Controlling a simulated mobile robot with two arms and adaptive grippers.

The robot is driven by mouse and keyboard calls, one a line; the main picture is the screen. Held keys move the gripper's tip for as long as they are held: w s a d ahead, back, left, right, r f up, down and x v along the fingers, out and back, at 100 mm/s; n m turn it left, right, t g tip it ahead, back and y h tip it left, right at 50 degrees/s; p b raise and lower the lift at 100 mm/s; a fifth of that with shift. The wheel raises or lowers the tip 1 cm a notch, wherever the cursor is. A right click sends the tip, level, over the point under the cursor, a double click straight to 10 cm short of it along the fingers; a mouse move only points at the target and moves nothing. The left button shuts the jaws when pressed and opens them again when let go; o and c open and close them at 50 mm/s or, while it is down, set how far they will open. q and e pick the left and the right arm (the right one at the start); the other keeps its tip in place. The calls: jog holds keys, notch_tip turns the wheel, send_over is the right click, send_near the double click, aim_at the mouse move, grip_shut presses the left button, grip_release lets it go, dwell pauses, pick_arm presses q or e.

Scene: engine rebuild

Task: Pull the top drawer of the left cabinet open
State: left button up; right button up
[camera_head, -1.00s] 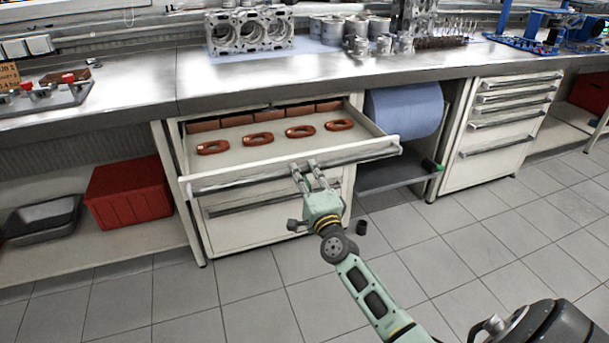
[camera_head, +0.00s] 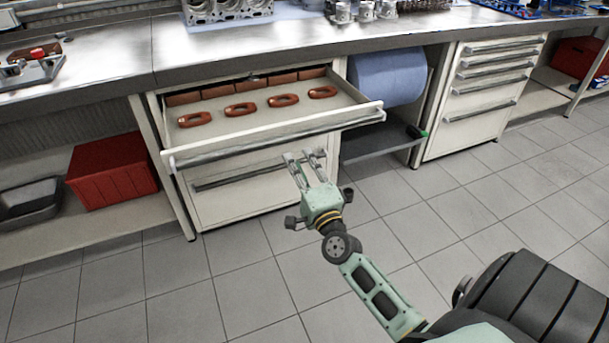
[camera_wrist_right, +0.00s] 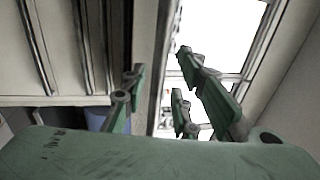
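The top drawer (camera_head: 262,112) of the left cabinet (camera_head: 240,205) is pulled well out in the head view. Several orange-red oval parts (camera_head: 241,109) lie in it. Its long bar handle (camera_head: 235,147) runs along the front. My right gripper (camera_head: 304,156) is open and empty, its fingertips just below and in front of the handle, apparently apart from it. In the right wrist view the fingers of the right gripper (camera_wrist_right: 162,85) are spread, with a pale edge beyond them. My left gripper is not in view.
The closed lower drawer (camera_head: 235,180) is behind my right gripper. A blue roll (camera_head: 388,76) sits in the bay to the right, beside another drawer cabinet (camera_head: 488,90). A red bin (camera_head: 110,170) stands on the left shelf. The tiled floor (camera_head: 200,290) in front is clear.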

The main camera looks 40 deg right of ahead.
jog(key=v, duration=0.4)
dwell(0.4)
